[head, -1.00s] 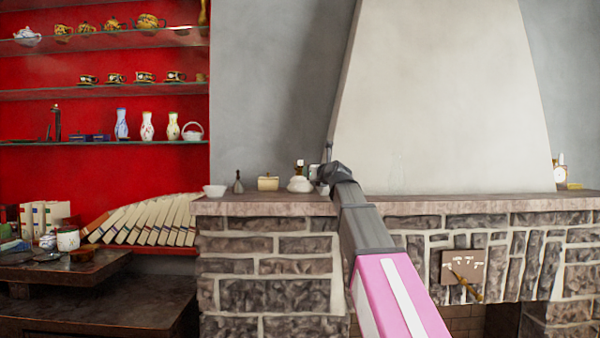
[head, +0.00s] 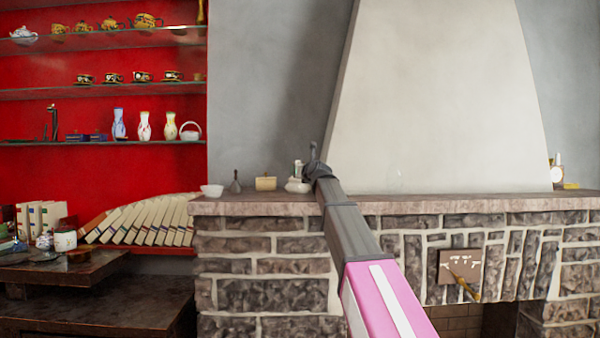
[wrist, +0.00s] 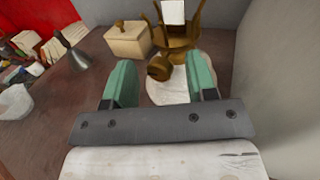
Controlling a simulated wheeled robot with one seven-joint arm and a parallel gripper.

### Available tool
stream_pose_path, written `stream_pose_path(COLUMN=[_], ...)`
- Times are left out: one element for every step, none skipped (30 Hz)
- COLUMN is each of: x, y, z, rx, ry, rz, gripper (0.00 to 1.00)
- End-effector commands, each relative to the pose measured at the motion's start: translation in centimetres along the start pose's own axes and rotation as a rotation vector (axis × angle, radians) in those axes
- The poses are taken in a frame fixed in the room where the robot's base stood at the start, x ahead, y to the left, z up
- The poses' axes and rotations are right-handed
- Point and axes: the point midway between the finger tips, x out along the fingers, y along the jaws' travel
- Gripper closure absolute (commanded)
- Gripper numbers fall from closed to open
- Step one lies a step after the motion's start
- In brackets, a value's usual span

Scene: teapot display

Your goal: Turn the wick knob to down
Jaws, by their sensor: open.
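The oil lamp has a white base (wrist: 168,90) and a brass burner (wrist: 180,30); it stands on the mantel and also shows in the head view (head: 297,185). Its round brass wick knob (wrist: 159,70) sticks out towards my wrist camera. My gripper (wrist: 159,62) is open, with one green finger on each side of the knob in the picture. There is a gap on both sides, and contact is not visible. In the head view my dark wrist reaches just right of the lamp and the knob cannot be made out.
On the stone mantel (head: 400,205), left of the lamp, are a cream lidded box (wrist: 127,40), a grey cone-shaped item (wrist: 76,60) and a white bowl (wrist: 15,102). A grey wall (wrist: 285,80) rises close on the right in the wrist view.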

Motion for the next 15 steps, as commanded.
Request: stream_pose_path(x=[-0.02, -0.03, -0.03, -0.04, -0.04, -0.04, -0.04, -0.04, -0.04, -0.04, -0.04, -0.04, -0.03, -0.04, -0.03], y=[0.00, -0.01, -0.01, -0.01, -0.01, -0.01, -0.02, -0.02, -0.02, -0.02, -0.02, -0.02, -0.02, -0.02, -0.02], z=[0.00, -0.01, -0.01, -0.01, -0.01, -0.01, -0.01, -0.01, -0.01, -0.01, -0.01, 0.00, 0.00, 0.01, 0.02], rx=[0.000, 0.000, 0.000, 0.000, 0.000, 0.000, 0.000, 0.000, 0.000, 0.000, -0.001, -0.003, -0.006, -0.009, -0.016], ry=[0.000, 0.000, 0.000, 0.000, 0.000, 0.000, 0.000, 0.000, 0.000, 0.000, 0.001, 0.001, 0.002, 0.004, 0.006], rz=[0.000, 0.000, 0.000, 0.000, 0.000, 0.000, 0.000, 0.000, 0.000, 0.000, 0.000, 0.000, 0.000, 0.000, 0.000], gripper=[0.48, 0.48, 0.61, 0.71, 0.81, 0.94, 0.96, 0.96, 0.96, 0.96, 0.96, 0.96, 0.96, 0.97, 0.97])
